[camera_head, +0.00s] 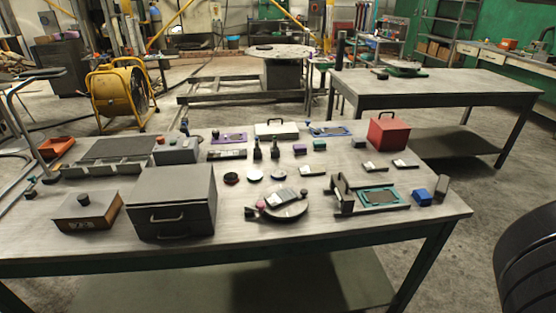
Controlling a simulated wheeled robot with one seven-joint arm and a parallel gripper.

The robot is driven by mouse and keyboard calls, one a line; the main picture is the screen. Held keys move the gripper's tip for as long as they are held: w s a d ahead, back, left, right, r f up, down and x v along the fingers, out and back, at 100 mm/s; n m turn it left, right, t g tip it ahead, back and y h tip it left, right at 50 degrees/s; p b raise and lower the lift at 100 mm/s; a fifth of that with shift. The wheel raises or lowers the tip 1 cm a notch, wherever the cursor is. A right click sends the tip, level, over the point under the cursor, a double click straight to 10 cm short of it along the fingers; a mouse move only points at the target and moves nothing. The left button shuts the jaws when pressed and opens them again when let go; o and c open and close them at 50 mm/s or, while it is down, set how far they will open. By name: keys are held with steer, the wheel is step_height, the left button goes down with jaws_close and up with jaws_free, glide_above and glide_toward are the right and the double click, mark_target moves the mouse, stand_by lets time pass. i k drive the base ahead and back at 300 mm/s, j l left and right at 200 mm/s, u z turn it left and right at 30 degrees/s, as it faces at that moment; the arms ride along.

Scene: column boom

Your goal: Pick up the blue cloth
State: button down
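No thing in view is clearly a cloth. A small bright blue item (422,197) sits at the right end of the near table (330,235); it looks block-like, and I cannot tell whether it is folded cloth. A flat blue-edged piece (344,131) lies at the back of the table, with something on it. My gripper is not in view, so its state does not show.
A grey upright block (442,187) stands right beside the blue item. A teal-framed tray (405,197) is left of it. A red box (388,133), a grey drawer box (171,201) and a round plate (294,211) also stand on the table. The front right strip is bare.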

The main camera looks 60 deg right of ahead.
mark_target(422, 196)
steer(key=z, duration=2.2)
